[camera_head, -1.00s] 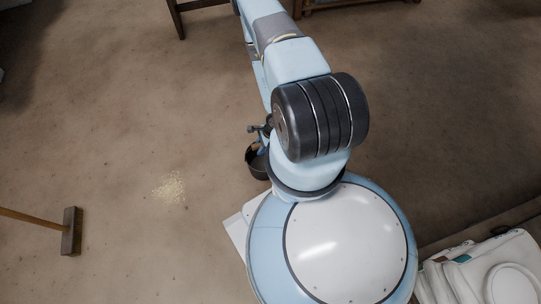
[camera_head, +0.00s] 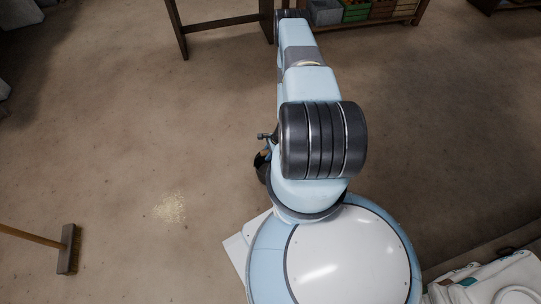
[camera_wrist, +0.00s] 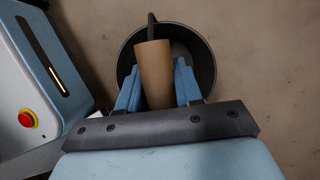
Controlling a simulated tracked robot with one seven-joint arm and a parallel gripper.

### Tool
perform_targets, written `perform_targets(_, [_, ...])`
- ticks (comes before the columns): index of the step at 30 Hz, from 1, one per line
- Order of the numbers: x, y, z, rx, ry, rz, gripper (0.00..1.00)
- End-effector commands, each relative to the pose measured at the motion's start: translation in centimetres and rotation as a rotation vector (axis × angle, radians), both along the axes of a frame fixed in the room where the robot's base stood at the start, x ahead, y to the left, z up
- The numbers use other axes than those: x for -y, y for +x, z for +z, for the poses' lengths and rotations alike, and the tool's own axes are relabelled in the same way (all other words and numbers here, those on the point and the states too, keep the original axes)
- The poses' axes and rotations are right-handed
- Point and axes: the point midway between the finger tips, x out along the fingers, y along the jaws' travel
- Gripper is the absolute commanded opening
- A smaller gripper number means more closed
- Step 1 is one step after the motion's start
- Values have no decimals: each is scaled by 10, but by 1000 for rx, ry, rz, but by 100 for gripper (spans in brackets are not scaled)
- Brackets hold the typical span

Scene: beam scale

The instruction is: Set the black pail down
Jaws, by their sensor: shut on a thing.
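The black pail (camera_wrist: 203,60) shows from above in the wrist view, round and open, with a dark handle bar and a tan cylindrical grip (camera_wrist: 154,75). My gripper (camera_wrist: 157,82) has its two blue fingers on either side of the tan grip, shut on it, over the pail's mouth. The fingers and grip hide part of the pail's near side. In the head view the pail (camera_head: 262,168) is a small dark shape left of my arm, mostly hidden behind it. I cannot tell whether its base touches the floor.
A patch of pale grains (camera_head: 169,207) lies on the brown floor, with a broom (camera_head: 68,249) to its left. A dark wooden frame (camera_head: 222,23) and a shelf with crates (camera_head: 355,12) stand at the back. White bags (camera_head: 490,282) lie at lower right. Floor left of my arm is mostly clear.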

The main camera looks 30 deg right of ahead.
Motion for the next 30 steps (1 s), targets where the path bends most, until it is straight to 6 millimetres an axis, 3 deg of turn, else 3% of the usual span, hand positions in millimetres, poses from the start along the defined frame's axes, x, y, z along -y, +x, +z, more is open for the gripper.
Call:
perform_targets(7, [7, 8, -13, 1, 0, 1, 0])
perform_targets(15, [7, 8, -40, 1, 0, 2, 0])
perform_targets(23, [7, 8, -43, 1, -1, 2, 0])
perform_targets(24, [7, 8, -43, 0, -1, 1, 38])
perform_targets(30, [7, 8, -43, 0, -1, 1, 57])
